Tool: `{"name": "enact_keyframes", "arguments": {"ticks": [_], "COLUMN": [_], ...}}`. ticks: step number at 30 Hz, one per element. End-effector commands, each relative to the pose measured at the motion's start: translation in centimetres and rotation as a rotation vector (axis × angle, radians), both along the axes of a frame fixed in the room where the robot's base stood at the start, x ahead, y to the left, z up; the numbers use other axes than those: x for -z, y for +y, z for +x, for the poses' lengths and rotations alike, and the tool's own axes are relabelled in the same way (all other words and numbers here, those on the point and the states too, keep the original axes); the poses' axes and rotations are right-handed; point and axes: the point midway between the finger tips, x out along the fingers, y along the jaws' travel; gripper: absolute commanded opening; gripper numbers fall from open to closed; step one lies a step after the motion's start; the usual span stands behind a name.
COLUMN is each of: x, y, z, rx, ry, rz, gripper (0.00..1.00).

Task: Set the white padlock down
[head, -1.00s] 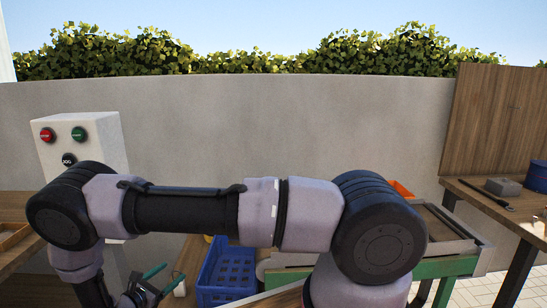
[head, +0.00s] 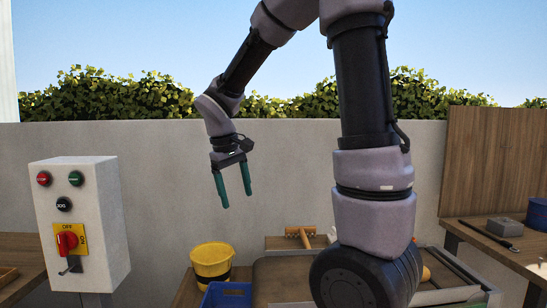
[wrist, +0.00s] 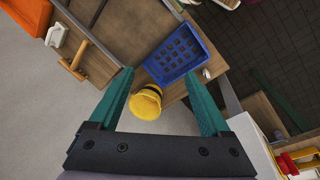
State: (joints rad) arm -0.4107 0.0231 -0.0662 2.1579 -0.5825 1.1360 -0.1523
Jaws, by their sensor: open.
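My gripper (head: 235,194) is open and empty, raised high in front of the wall with its green fingers pointing down. In the wrist view its two fingers (wrist: 160,76) frame the yellow bucket and the blue crate far below. A small whitish object (wrist: 207,73), which looks like the white padlock, lies on the wooden table beside the blue crate, well clear of my fingers. It is too small for me to make out its shackle. I cannot make it out in the head view.
A yellow bucket (head: 211,262) with a dark band stands beside a blue crate (head: 226,296). A white control box (head: 100,205) with a red switch (head: 68,241) stands at the left. A wooden mallet (head: 300,234) lies at the back. The air around my gripper is clear.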

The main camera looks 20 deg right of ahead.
Motion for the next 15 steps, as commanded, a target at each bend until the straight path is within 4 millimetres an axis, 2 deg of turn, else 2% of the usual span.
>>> {"name": "enact_keyframes", "arguments": {"ticks": [1,6,10,15], "x": [-1.8,-5.9,-8.4,-10.3], "y": [-1.1,-3.2,-4.2,-4.7], "z": [-1.3,-5.6,-8.9,-12.1], "rx": [0.063,0.264,0.406,0.539], "ry": [-0.047,-0.192,-0.312,-0.442], "rz": [0.062,0.26,0.401,0.536], "gripper": [0.81,0.81,0.81,0.81]}}
